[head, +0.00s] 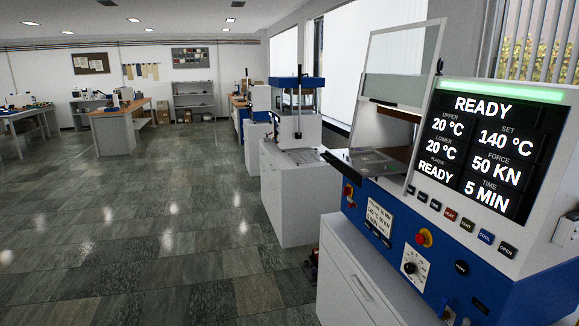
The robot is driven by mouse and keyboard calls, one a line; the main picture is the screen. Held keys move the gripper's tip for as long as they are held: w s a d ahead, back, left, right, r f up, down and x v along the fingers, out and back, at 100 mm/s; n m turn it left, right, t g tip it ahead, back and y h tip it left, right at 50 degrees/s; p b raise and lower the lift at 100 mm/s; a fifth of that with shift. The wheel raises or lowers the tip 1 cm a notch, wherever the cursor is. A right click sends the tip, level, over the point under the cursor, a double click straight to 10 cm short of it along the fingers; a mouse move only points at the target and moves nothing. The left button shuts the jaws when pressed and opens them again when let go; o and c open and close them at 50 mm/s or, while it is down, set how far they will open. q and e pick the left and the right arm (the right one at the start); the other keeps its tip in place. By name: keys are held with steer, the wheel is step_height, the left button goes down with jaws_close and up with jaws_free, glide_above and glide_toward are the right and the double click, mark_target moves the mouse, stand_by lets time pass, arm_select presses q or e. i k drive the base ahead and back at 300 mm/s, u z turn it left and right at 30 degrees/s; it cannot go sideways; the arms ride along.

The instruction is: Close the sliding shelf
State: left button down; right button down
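The sliding shelf (372,162) is a grey metal plate with a dark bar along its left edge. It sticks out to the left from the opening of the blue and white press (385,205) at the right. A raised clear guard with a pale frame (403,52) stands above the opening. The back part of the shelf is hidden by the press housing and its display panel. I cannot make out either of my grippers in the head view.
The press display (487,150) reads READY, above a row of buttons and a red knob (424,237). A second press (298,110) stands behind on a white cabinet (298,195). A small dark and red object (312,262) is low beside the near cabinet. The tiled floor (150,230) at left is clear.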

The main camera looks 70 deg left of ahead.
mark_target(356, 164)
steer(key=u, duration=2.45)
steer(key=i, duration=1.95)
steer(key=z, duration=0.75)
